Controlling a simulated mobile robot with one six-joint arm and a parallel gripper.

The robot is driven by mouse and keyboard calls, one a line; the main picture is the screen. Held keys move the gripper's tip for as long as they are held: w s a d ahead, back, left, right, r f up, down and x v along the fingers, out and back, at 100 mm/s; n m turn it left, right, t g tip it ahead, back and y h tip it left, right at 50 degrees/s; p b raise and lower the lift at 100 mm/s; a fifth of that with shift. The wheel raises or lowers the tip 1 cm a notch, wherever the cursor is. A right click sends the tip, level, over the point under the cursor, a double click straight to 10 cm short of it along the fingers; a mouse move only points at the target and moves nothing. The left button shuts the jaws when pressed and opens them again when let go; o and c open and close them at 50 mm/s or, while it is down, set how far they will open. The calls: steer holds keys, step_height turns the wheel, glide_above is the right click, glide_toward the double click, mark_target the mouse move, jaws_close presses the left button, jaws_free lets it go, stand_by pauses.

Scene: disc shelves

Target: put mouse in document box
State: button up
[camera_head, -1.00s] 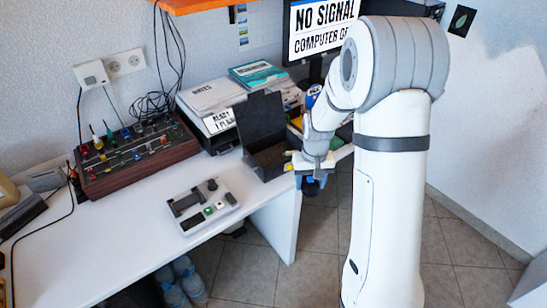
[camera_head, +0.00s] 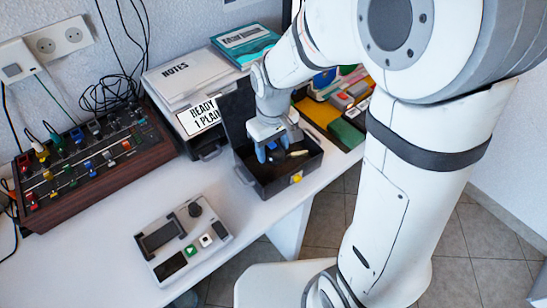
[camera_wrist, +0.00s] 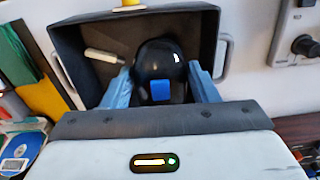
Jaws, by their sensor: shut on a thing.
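The document box (camera_head: 238,105) is a dark open box with its lid raised, standing on the white desk. The wrist view shows its grey rim (camera_wrist: 208,25) and dark inside. My gripper (camera_head: 273,152) points down into the box opening. In the wrist view my gripper (camera_wrist: 163,88) has its blue fingers on both sides of the mouse (camera_wrist: 160,52), a glossy black rounded thing with a blue patch. It is held inside or just over the box; I cannot tell whether it touches the floor. In the head view the mouse is mostly hidden by the fingers.
A small pale stick-like item (camera_wrist: 104,56) lies in the box. A grey control device (camera_head: 183,240) stands in front left, a knobbed mixer (camera_head: 85,165) at left. Papers marked NOTES (camera_head: 180,75) stand behind. Coloured blocks (camera_head: 345,110) lie right of the box.

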mark_target(273, 174)
step_height(273, 174, down, 4)
steer(key=shift+w, duration=0.1)
steer(key=shift+f+b, duration=0.45)
steer(key=shift+f, duration=1.4)
steer(key=shift+f, duration=0.15)
steer(key=o, duration=1)
